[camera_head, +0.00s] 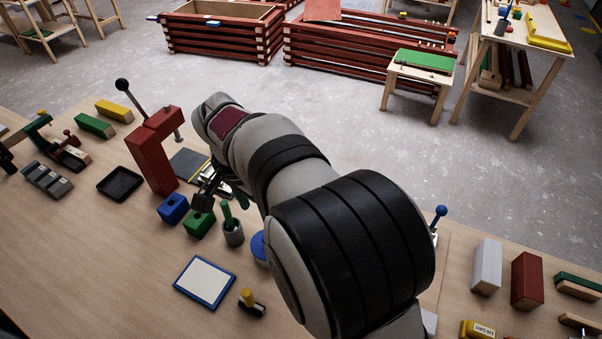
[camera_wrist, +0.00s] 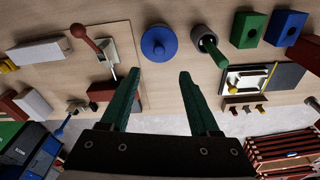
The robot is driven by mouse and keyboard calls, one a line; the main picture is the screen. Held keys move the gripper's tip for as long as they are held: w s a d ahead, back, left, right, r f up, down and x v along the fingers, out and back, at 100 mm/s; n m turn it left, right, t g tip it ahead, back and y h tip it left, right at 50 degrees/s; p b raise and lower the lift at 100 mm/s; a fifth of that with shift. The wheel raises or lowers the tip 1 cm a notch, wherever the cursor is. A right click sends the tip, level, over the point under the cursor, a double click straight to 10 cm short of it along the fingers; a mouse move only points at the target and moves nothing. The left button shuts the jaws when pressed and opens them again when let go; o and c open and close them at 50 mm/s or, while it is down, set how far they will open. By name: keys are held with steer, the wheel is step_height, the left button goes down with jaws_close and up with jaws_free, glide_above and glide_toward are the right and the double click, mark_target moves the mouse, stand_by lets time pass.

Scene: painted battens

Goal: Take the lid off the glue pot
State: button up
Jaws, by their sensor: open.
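The glue pot appears to be the round blue-lidded thing in the wrist view, its blue lid (camera_wrist: 152,36) carrying a central knob. In the head view the blue lid (camera_head: 258,247) shows only partly, as my arm hides the rest. My gripper (camera_wrist: 159,75) is open, with its two green fingers apart and nothing between them. In the wrist view the lid lies beyond the fingertips, roughly centred between them and apart from both. The pot's body below the lid is mostly hidden.
A grey cup (camera_head: 234,237) with a green-handled tool stands close beside the pot. Green (camera_head: 199,224) and blue (camera_head: 173,209) blocks and a tall red press (camera_head: 151,163) are farther left. A blue-framed white panel (camera_head: 205,281) and a small yellow-handled tool (camera_head: 250,302) lie nearer the front.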

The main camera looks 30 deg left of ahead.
glide_toward(257, 243)
steer(key=f, duration=0.2)
steer(key=w+d+f, duration=0.1)
steer(key=f, duration=0.1)
steer(key=w+d+f, duration=0.1)
steer(key=shift+d+f, duration=0.2)
steer(key=shift+f, duration=0.2)
steer(key=shift+c, duration=0.3)
jaws_close()
